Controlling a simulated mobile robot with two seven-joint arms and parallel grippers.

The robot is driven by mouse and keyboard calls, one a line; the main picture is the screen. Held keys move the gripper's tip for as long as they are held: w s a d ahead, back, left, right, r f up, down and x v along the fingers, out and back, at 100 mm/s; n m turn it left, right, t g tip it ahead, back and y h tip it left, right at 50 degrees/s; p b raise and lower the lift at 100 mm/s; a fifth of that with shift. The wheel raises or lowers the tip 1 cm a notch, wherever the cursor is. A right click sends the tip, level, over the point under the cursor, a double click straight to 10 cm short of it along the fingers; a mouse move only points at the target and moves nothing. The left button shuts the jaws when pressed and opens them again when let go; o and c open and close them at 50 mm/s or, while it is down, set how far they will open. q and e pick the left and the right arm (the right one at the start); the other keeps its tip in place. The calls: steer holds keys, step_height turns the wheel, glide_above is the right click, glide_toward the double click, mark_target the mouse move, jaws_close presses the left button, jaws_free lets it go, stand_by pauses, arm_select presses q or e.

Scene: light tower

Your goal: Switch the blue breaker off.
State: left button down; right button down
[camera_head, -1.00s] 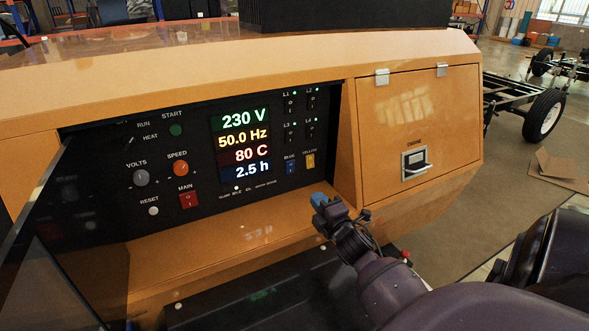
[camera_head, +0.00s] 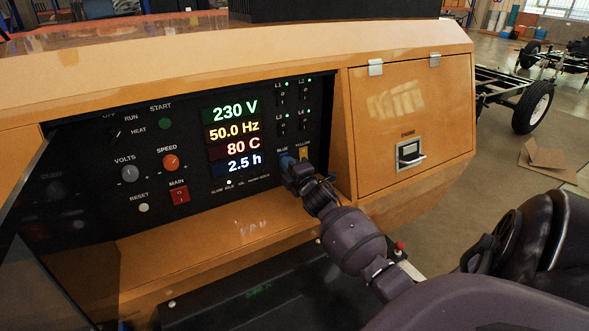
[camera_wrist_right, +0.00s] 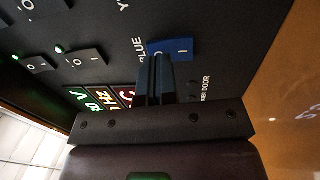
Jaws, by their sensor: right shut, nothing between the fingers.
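The blue breaker is a small blue rocker switch marked O and I on the black control panel (camera_head: 90,215). In the right wrist view the blue breaker (camera_wrist_right: 181,48) shows just beyond my right fingertips, under the label BLUE. My right gripper (camera_head: 286,162) is shut and empty, its tips at the breaker. In the right wrist view my right gripper (camera_wrist_right: 155,62) covers part of the breaker's O side. I cannot tell whether the tips touch it. In the head view the gripper hides most of the breaker. My left gripper is not in view.
The yellow breaker (camera_head: 304,153) sits right beside the blue one. The red MAIN switch (camera_head: 179,196) and the L1 to L4 switches with green lamps are nearby. The orange housing (camera_head: 343,140) borders the panel on the right. An open glass door (camera_head: 25,215) stands at left.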

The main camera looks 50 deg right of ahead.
steer(key=shift+w+d, duration=0.1)
steer(key=shift+w, duration=0.3)
steer(key=shift+r, duration=0.1)
